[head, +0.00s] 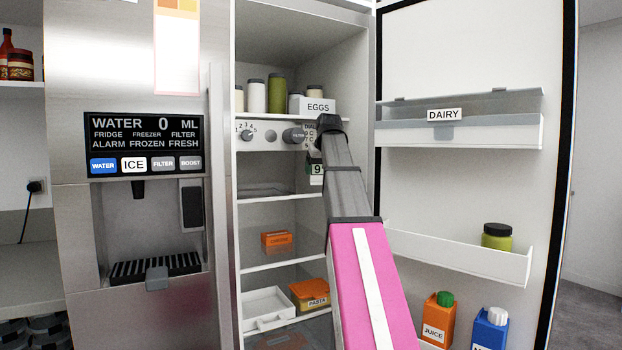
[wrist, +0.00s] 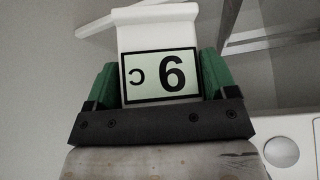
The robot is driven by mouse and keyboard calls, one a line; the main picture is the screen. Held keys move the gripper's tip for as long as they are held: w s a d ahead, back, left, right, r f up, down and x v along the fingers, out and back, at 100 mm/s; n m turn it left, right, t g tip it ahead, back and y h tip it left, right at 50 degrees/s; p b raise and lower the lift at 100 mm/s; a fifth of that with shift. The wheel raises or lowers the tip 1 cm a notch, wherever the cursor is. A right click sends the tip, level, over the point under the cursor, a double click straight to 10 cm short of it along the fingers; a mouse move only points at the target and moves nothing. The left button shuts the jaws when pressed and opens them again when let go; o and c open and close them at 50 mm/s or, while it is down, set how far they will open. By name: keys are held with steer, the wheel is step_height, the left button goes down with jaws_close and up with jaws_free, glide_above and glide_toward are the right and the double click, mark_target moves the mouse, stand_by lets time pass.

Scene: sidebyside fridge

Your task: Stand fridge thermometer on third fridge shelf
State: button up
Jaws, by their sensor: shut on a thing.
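The fridge thermometer (wrist: 158,22) is a white piece with a dark-framed display, seen upside down in the wrist view. My gripper (wrist: 160,80) is shut on it, with a green finger on each side. In the head view, the thermometer (head: 317,169) shows a small "9" beside my arm, inside the open fridge just below the control panel; my arm hides the rest. A fridge shelf (head: 282,197) lies below it, with a shelf (head: 255,267) under that bearing an orange cheese box (head: 277,243). A lower shelf (head: 262,331) holds a white tray and a pasta box.
Jars and an eggs box (head: 312,106) stand on the top shelf (head: 262,119). The control panel with knobs (head: 270,136) is under it. The open door (head: 470,190) with its racks stands right of my arm. The left part of the cheese box's shelf looks clear.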

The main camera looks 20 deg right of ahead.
steer(key=w, duration=0.8)
steer(key=shift+w, duration=0.15)
steer(key=shift+f, duration=1.75)
steer(key=shift+f, duration=0.1)
steer(key=o, duration=0.9)
steer(key=shift+c, duration=0.2)
